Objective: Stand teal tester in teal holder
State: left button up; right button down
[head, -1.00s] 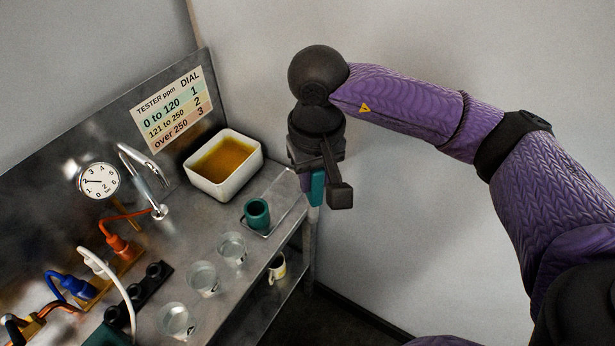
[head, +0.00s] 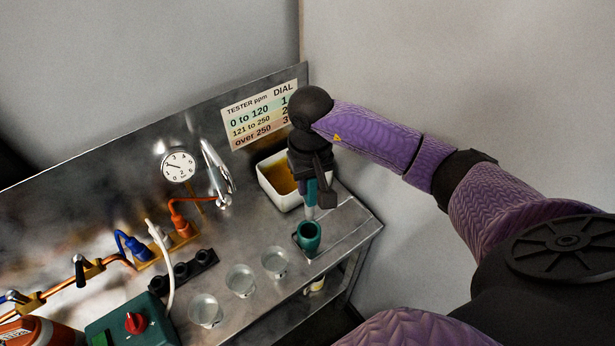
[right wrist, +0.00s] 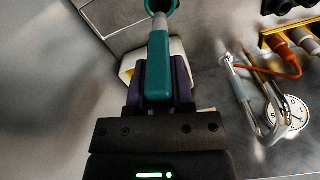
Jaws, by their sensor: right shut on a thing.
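The teal tester (head: 311,192) is held upright in my right gripper (head: 314,180), its grey lower end pointing down. The right wrist view also shows the tester (right wrist: 159,65) between the jaws of my right gripper (right wrist: 159,88). The teal holder (head: 309,237) is an open cup standing on the right end of the steel counter. The tester's lower end is just above the holder's mouth in the head view; I cannot tell whether it has entered it. In the wrist view the holder (right wrist: 161,5) is cut by the top edge. My left gripper is not in view.
A white basin of amber liquid (head: 268,183) stands behind the gripper. Several clear glasses (head: 240,279) stand left of the holder. A metal tap (head: 217,168), a gauge (head: 178,166) and coloured hoses line the back.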

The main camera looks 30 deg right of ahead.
aim_at(310, 219)
notch_tip(310, 219, down, 7)
jog(key=b, duration=0.5)
jog(key=shift+f, duration=0.1)
jog(key=shift+f+b, duration=0.6)
jog(key=shift+b, duration=0.25)
jog(key=shift+f+b, duration=0.15)
jog(key=shift+b, duration=0.2)
